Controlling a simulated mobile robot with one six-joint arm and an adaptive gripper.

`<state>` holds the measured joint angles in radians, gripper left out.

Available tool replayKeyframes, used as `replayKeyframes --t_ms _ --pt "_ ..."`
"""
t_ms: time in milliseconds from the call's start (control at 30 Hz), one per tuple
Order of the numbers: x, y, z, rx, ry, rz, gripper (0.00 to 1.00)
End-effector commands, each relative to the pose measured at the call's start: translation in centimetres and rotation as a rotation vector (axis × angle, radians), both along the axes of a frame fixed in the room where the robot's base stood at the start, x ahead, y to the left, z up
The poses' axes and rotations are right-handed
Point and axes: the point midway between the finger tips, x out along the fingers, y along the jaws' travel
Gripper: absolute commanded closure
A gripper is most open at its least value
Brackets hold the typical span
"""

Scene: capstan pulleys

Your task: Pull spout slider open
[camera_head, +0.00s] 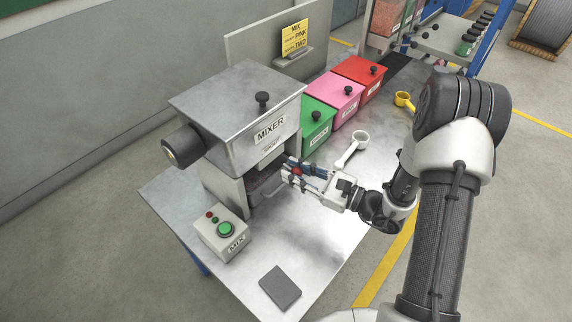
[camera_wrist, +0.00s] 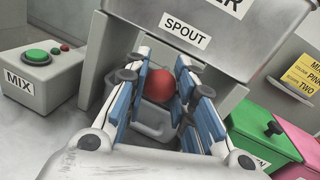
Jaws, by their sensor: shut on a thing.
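The grey mixer (camera_head: 235,105) stands on the table, with its SPOUT label (camera_wrist: 186,34) on the front. The spout slider shows as a round red knob (camera_wrist: 160,84) below that label. My gripper (camera_wrist: 160,88) has its blue-padded fingers on either side of the knob and is shut on it. In the head view, my gripper (camera_head: 293,169) reaches in from the right to the mixer's front, with a bit of red showing between the fingers. The fingers hide part of the slider, and I cannot tell how far it is out.
A grey container (camera_wrist: 152,130) sits below the knob. The MIX button box (camera_head: 221,235) stands in front of the mixer. Green (camera_head: 316,122), pink (camera_head: 335,98) and red (camera_head: 360,77) lidded bins stand behind my gripper. A white scoop (camera_head: 352,147) and dark pad (camera_head: 280,287) lie on the table.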

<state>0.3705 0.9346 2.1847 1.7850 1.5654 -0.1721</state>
Motion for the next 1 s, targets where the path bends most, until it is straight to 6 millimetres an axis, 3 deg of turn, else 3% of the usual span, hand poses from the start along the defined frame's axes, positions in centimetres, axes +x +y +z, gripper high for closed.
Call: replayKeyframes --t_ms 100,400,433,733,1000 --pt "-0.94 -1.05 -0.04 0.001 0.003 -0.003 1.0" --pt "-1.17 -1.17 -0.12 0.0 0.003 -0.001 1.0" --pt "-1.18 -1.16 -0.13 -0.001 0.004 -0.002 0.74" --pt "-1.12 -1.12 -0.04 0.0 0.002 -0.001 0.55" --pt "-1.1 -1.11 0.0 0.001 0.001 -0.001 0.55"
